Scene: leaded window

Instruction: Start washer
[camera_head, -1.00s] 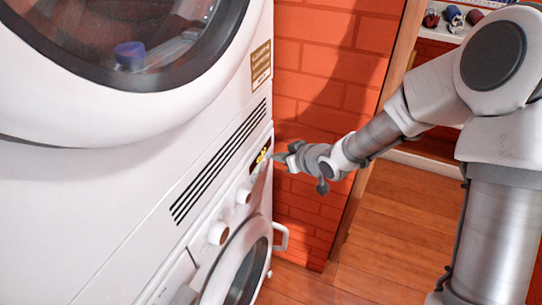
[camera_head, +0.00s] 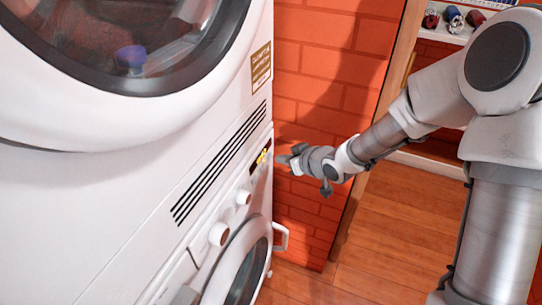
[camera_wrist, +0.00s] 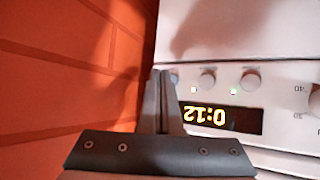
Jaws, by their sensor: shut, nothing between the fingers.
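The washer (camera_head: 207,268) is the lower unit of a white stack on the left, with a round door, knobs and a control panel. Its lit display (camera_head: 263,154) also shows in the wrist view (camera_wrist: 206,116), reading 0:12 upside down. Round buttons (camera_wrist: 207,77) sit in a row beside the display, with small lights near two of them. My gripper (camera_head: 281,159) is shut and empty, just right of the panel's end. In the wrist view its fingertips (camera_wrist: 162,74) overlap the end button (camera_wrist: 173,79); I cannot tell whether they touch it.
The upper machine (camera_head: 95,140) stands directly above the washer, with a round glass door. A red brick wall (camera_head: 330,90) is close behind. Wooden floor (camera_head: 385,240) is open at lower right.

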